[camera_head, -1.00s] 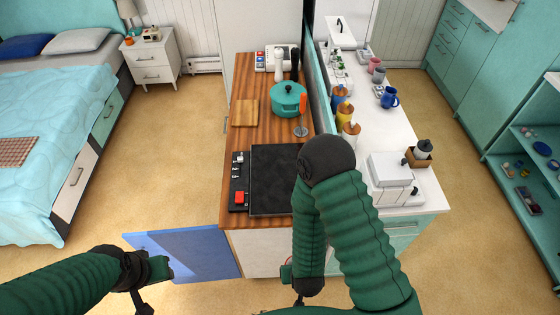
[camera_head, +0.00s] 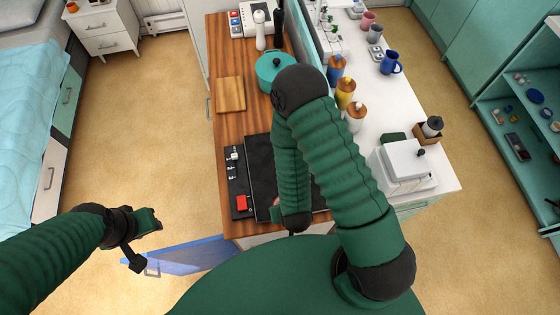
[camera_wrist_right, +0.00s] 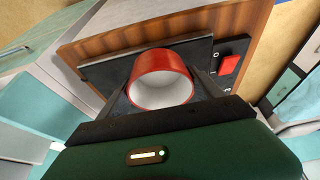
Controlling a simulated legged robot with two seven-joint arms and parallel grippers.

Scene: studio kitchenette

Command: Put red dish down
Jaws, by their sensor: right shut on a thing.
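The red dish (camera_wrist_right: 165,68) is a round, hollow vessel with a pale inside. In the right wrist view it sits between the two fingers of my right gripper (camera_wrist_right: 160,85), which is shut on it. Its open side faces the wrist camera. Behind it is the black cooktop (camera_wrist_right: 105,72) on the wooden counter. In the head view my right arm hangs over the cooktop's near edge and mostly hides the gripper and dish. I cannot tell whether the dish touches the cooktop. My left gripper (camera_head: 145,238) is away to the left, apart from the counter; its opening is unclear.
On the wooden counter (camera_head: 222,130) are a teal pot (camera_head: 272,68), a cutting board (camera_head: 230,94) and a red switch (camera_head: 241,203). A blue open door (camera_head: 185,258) juts out low at the left. The white counter (camera_head: 395,125) at right holds bottles, mugs and a white appliance.

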